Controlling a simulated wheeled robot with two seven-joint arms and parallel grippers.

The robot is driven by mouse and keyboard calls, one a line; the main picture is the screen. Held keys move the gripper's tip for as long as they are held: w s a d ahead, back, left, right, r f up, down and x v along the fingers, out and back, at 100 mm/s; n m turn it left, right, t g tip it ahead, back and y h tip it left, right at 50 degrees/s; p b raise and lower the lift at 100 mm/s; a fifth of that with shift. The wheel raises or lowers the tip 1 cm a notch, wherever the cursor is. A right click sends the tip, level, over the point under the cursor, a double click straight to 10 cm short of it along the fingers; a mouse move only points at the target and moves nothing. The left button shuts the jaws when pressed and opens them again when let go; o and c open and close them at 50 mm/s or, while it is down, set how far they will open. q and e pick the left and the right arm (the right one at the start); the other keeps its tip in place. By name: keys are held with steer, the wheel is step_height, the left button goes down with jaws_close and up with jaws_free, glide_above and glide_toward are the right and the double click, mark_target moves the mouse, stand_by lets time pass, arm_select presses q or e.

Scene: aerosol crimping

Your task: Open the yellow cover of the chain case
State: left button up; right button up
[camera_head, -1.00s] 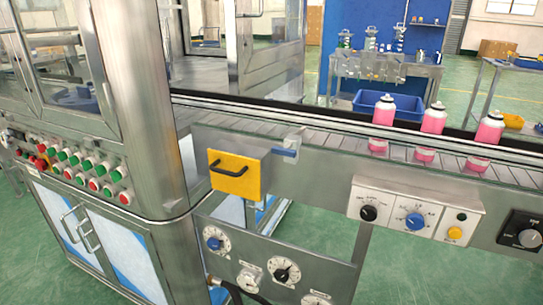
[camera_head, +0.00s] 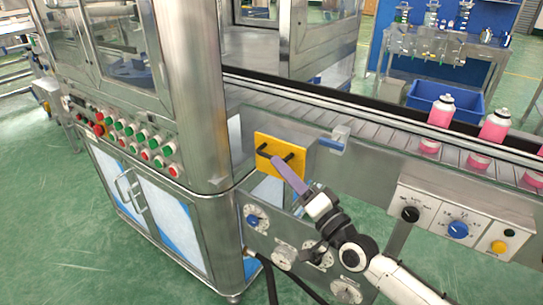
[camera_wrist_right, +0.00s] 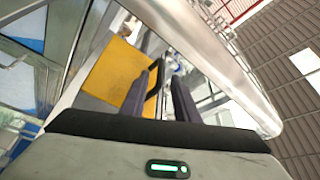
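The yellow cover (camera_head: 280,143) with its black bar handle (camera_head: 265,151) is on the front side of the conveyor, and it looks closed. My right gripper (camera_head: 276,163) reaches up from the lower right, with its purple fingers at the handle. In the right wrist view, the two fingers (camera_wrist_right: 160,90) are spread apart. The yellow cover (camera_wrist_right: 108,72) lies to their left there, and part of the dark handle (camera_wrist_right: 152,76) shows between the fingers. I cannot tell whether they touch it. My left gripper is not in view.
The steel machine cabinet with green and red buttons (camera_head: 130,132) stands left of the cover. A blue-tipped bracket (camera_head: 333,145) sits just right of it. Pink cans (camera_head: 440,111) stand on the conveyor. Knobs and dials (camera_head: 285,256) are below, near my right arm.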

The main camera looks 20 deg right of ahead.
mark_target(271, 157)
steer(key=x, duration=0.5)
steer(key=shift+w, duration=0.15)
jaws_close()
